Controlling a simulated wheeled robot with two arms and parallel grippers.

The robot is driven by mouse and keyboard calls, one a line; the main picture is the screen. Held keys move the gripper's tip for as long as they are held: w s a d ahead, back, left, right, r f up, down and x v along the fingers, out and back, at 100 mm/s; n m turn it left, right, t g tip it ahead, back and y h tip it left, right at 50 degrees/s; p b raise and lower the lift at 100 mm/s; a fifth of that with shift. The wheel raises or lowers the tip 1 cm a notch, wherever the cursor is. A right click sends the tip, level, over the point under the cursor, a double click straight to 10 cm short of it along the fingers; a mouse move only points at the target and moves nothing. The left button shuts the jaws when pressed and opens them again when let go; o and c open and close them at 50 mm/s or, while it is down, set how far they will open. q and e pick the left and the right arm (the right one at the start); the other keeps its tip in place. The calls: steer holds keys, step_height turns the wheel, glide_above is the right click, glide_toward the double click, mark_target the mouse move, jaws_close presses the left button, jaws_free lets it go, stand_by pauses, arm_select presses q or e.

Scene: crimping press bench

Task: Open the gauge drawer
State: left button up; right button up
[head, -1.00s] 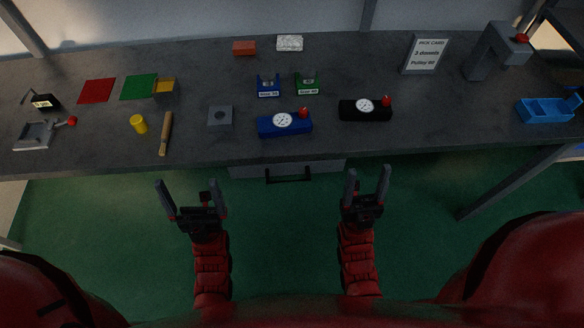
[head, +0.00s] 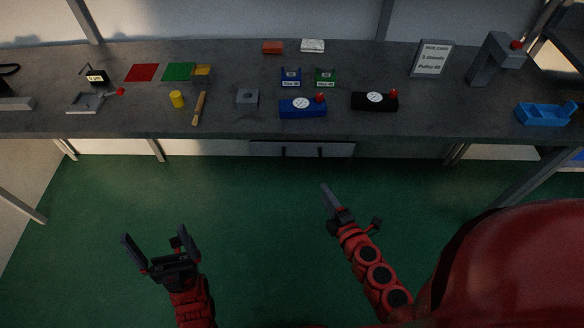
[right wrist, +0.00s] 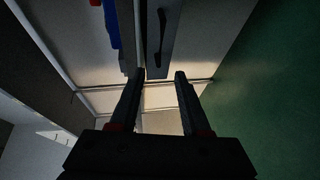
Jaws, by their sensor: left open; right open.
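The gauge drawer (head: 335,149) is a grey front under the bench's front edge, right of centre, and looks shut. Its dark bar handle (head: 286,151) shows faintly below the edge. In the right wrist view the drawer front (right wrist: 168,62) runs along the top with its black handle (right wrist: 161,32). My right gripper (head: 336,204) is open and empty, below and in front of the drawer, turned sideways and apart from the handle. My left gripper (head: 154,240) is open and empty, lower and further left, over the green floor.
Bench legs stand at both sides. The floor (head: 240,200) before the drawer is clear.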

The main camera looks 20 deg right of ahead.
mark_target(302, 158)
steer(key=x, duration=1.7)
steer(key=shift+w, duration=0.3)
jaws_close()
steer(key=shift+f, duration=0.1)
stand_by(0.6)
